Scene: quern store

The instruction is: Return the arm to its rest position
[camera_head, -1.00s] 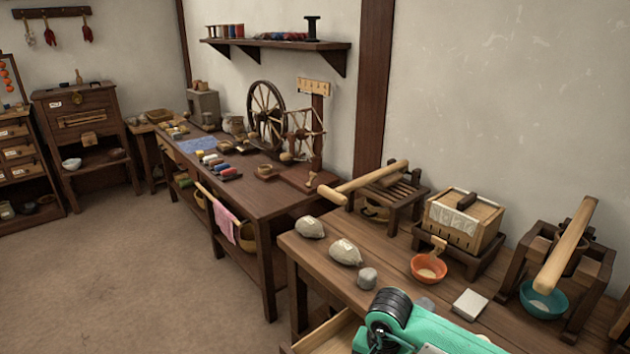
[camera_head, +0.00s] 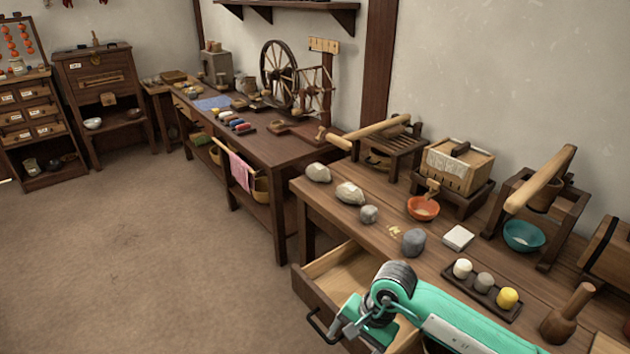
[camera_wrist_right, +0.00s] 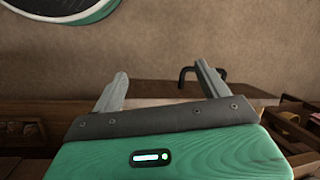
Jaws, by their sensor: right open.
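My right arm (camera_head: 455,310), green with a dark joint, reaches in from the lower right in the head view. My right gripper (camera_head: 345,328) hangs in front of the near bench, over the open drawer's front side. In the right wrist view the right gripper (camera_wrist_right: 161,76) has its two grey fingers apart, with nothing between them. A dark bar handle (camera_wrist_right: 203,72) shows behind the right finger. My left gripper is not in view.
A drawer (camera_head: 335,272) stands open under the near bench (camera_head: 385,210). The bench carries stones, an orange bowl (camera_head: 423,208), a teal bowl (camera_head: 523,236), a tray of coloured pots (camera_head: 483,282) and a wooden mallet (camera_head: 568,315). The floor (camera_head: 130,250) at left is clear.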

